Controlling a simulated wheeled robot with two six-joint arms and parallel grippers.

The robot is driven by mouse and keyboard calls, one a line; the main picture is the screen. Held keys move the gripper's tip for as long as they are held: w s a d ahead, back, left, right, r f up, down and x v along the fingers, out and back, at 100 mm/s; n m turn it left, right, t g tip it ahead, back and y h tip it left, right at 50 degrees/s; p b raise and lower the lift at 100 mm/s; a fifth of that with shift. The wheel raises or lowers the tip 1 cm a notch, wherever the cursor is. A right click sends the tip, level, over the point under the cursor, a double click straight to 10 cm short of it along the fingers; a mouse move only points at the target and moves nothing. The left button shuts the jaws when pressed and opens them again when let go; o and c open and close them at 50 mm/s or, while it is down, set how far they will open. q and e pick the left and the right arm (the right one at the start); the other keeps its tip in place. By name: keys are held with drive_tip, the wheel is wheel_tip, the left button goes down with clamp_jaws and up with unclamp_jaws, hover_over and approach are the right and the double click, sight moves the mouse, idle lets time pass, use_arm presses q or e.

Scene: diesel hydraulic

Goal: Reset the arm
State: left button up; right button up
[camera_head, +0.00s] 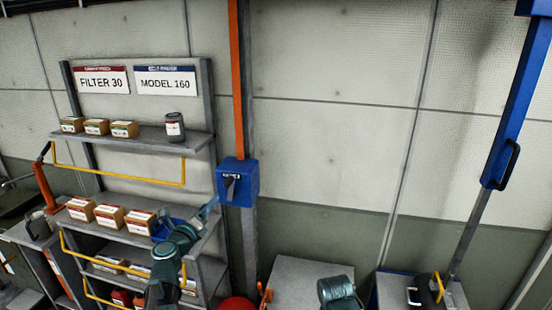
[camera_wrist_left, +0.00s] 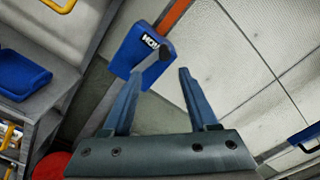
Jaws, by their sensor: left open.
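My left arm (camera_head: 175,265) reaches up in front of the shelf rack. Its gripper (camera_head: 212,207) is near the left side of a blue box (camera_head: 246,184). In the left wrist view the two gripper fingers (camera_wrist_left: 158,80) stand apart with nothing held between them. The blue box also shows there (camera_wrist_left: 128,55), beyond the fingertips, with white lettering partly hidden. A dark lever or knob (camera_wrist_left: 153,68) on the box lies in front of the gap between the fingers. Whether any finger touches it, I cannot tell. My right gripper does not show.
The shelf rack (camera_head: 174,141) holds several cartons and a dark canister (camera_head: 175,127). A blue bin (camera_wrist_left: 20,78) sits on it. Yellow rails (camera_head: 122,175) front the shelves. An orange post (camera_head: 238,80) rises above the box. A blue pole (camera_head: 518,105) stands at right.

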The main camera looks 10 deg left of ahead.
use_arm(q)
drive_tip(key=s+d+f+m+g+h, duration=0.2)
drive_tip(key=d+f+m+g, duration=0.15)
drive_tip(key=d+m, duration=0.5)
drive_tip(key=s+d+f+m+g+h, duration=0.25)
drive_tip(key=d+f+m, duration=0.25)
drive_tip(key=d+m, duration=0.35)
drive_tip(key=s+d+f+m+g+h, duration=0.2)
drive_tip(key=d+f+m+g, duration=0.25)
drive_tip(key=d+m, duration=0.45)
drive_tip(key=s+d+f+m+g+y+b, duration=0.1)
drive_tip(key=s+f+m+g+y, duration=0.3)
drive_tip(key=s+m, duration=0.4)
drive_tip(key=s+d+f+m+g+y, duration=0.1)
drive_tip(key=s+f+m+g+y, duration=0.3)
drive_tip(key=s+m, duration=0.5)
wheel_tip(320, 180, down, 3)
drive_tip(key=m+y, duration=0.1)
drive_tip(key=m, duration=0.4)
drive_tip(key=shift+s+d+r+b, duration=0.2)
drive_tip(key=shift+s+d+b, duration=0.1)
drive_tip(key=shift+b, duration=0.05)
